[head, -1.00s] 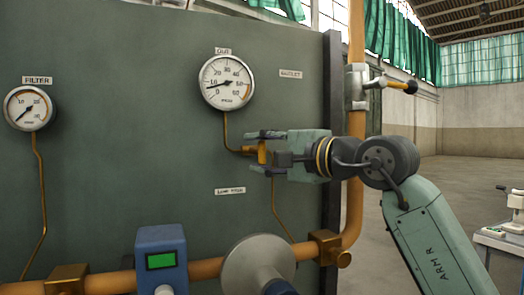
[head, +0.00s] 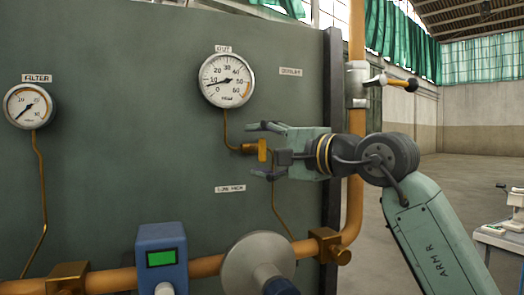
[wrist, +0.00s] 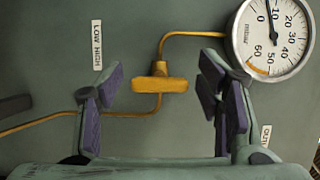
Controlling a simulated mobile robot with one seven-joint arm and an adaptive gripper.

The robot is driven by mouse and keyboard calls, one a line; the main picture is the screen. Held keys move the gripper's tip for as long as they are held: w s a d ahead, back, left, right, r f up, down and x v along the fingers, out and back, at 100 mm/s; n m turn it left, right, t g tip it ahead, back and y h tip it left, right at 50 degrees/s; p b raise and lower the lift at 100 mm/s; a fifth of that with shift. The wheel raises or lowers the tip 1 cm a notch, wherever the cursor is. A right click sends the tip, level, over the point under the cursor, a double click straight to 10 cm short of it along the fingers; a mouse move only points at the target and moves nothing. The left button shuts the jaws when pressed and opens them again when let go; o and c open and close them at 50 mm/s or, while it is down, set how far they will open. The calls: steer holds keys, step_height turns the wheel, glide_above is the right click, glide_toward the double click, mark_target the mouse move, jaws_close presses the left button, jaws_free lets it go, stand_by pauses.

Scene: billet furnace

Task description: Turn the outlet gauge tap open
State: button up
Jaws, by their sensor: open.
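The outlet gauge tap has a yellow bar handle (head: 262,150), standing upright in the head view and crosswise to the pipe coming in from the left. In the wrist view the tap handle (wrist: 160,84) lies level across the picture, between my fingers. My gripper (head: 257,150) is open around the handle, one finger above and one below. In the wrist view my gripper (wrist: 160,92) shows a clear gap on both sides of the handle. The OUT gauge (head: 227,80) above left has its needle low on the scale.
An orange vertical pipe (head: 356,130) with a lever valve (head: 390,82) stands right of the panel. Below run a horizontal pipe (head: 206,267), a blue box with a green display (head: 162,255) and a round grey fitting (head: 258,262). A FILTER gauge (head: 30,106) hangs at left.

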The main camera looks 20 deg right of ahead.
steer(key=v, duration=1.2)
stand_by(0.3)
